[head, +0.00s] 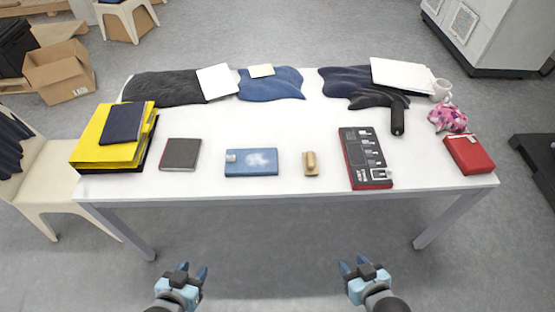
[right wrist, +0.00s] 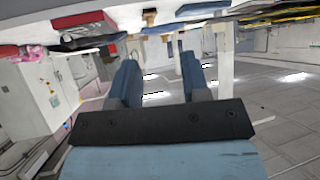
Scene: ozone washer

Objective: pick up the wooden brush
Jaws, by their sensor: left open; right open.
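The wooden brush (head: 310,163) is a small tan block near the front edge of the white table (head: 260,115), between a blue book and a red-and-black device. My left gripper (head: 193,271) is open and empty, in front of the table and below the brush to the left. My right gripper (head: 353,264) is open and empty, in front of the table and below the brush to the right. In the right wrist view, its two blue fingers (right wrist: 155,80) stand apart with nothing between them. A small brown shape at the table edge there may be the brush, but I cannot tell.
The blue book (head: 251,162) lies left of the brush and the red-and-black device (head: 364,158) right of it. A dark notebook (head: 180,154), yellow folders (head: 88,145) and a red box (head: 463,154) lie along the front. Dark cloths (head: 165,88) lie at the back.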

